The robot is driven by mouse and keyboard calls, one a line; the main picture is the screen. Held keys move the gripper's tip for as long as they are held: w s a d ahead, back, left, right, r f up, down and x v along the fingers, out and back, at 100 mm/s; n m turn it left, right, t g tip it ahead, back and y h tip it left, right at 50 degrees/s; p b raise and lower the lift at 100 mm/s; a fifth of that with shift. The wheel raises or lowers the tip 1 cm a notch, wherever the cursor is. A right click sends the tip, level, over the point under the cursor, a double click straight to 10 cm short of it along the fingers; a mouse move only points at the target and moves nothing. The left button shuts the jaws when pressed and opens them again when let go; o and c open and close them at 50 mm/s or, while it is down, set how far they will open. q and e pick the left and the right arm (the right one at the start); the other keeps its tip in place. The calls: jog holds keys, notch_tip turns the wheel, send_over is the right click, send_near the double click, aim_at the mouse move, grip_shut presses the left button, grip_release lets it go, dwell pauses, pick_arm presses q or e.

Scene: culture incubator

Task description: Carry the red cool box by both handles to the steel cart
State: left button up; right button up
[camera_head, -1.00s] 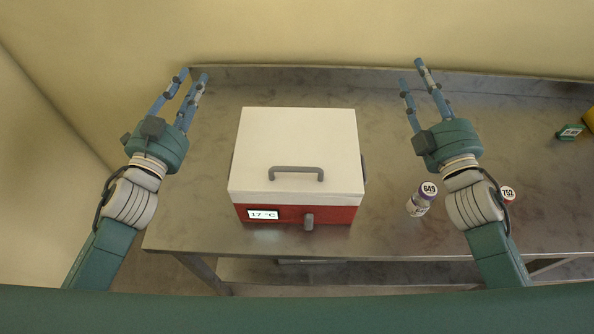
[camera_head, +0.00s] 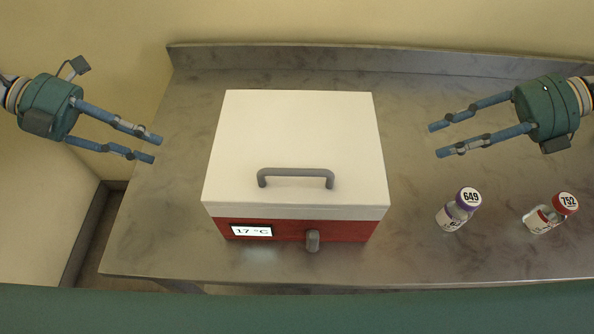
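The red cool box (camera_head: 283,229) stands on the steel surface with its white lid (camera_head: 297,130) closed. A grey handle (camera_head: 296,172) is on the lid, and the front has a 17 °C display and a grey latch. The side handles are not visible from here. My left gripper (camera_head: 157,148) is open and empty left of the box, fingers pointing right toward it. My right gripper (camera_head: 433,141) is open and empty right of the box, fingers pointing left toward it. Both are apart from the box. I cannot tell whether this steel surface is the cart.
A vial with a purple cap marked 649 (camera_head: 459,209) and a vial with a red cap marked 752 (camera_head: 551,213) stand right of the box, below my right gripper. The steel table (camera_head: 160,240) has a raised back edge. Bare surface lies around the box.

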pick_arm(q)
jog(key=shift+d, duration=0.1)
pick_arm(e)
jog(key=shift+a, duration=0.1)
